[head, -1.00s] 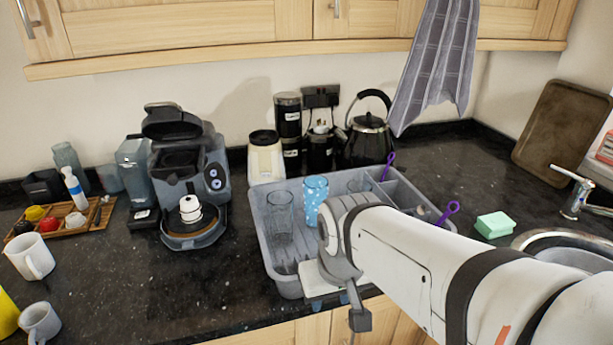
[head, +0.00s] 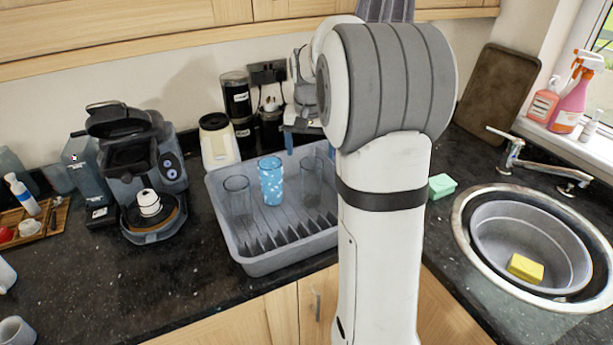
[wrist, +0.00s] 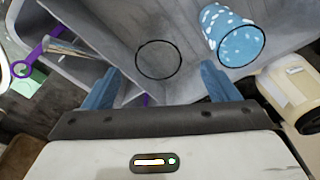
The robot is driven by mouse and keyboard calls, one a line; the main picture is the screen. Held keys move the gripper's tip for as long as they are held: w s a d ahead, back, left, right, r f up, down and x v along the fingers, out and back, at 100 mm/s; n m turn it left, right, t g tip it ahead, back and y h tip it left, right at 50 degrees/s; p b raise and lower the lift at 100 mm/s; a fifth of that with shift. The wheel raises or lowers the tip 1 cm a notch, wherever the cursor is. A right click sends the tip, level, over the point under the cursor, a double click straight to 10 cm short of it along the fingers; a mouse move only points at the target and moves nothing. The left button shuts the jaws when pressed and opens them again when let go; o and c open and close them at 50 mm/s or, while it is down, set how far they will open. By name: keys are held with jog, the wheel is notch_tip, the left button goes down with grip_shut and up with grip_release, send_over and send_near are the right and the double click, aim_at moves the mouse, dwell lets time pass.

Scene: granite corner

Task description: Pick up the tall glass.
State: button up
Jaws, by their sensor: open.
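Three glasses stand in the grey dish rack (head: 262,264): a clear glass (head: 238,203) at left, a blue spotted glass (head: 271,182) in the middle, and another clear glass (head: 312,182) at right, partly hidden by my arm. My gripper (head: 303,140) is behind the rack, partly hidden by my arm. In the wrist view my gripper (wrist: 160,72) is open and empty, its two blue fingers apart. The right-hand clear glass shows its round rim (wrist: 158,60) in line with the gap between them. The blue glass (wrist: 235,38) is beside it. Contact is not visible.
A cream canister (head: 218,142) and black canisters (head: 237,97) stand behind the rack, close to my gripper. A coffee machine (head: 140,165) is at left. A green sponge (head: 441,186) and the sink (head: 530,240) are at right. The counter in front of the coffee machine is clear.

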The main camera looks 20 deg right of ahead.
aim_at(312, 168)
jog(key=f, duration=0.5)
jog(key=w+d+f+p, duration=0.1)
jog(key=f, duration=0.1)
jog(key=shift+f, duration=0.25)
jog(key=shift+c, duration=0.4)
jog(key=c, duration=1.4)
jog(key=shift+r, duration=0.1)
jog(key=shift+c, duration=0.2)
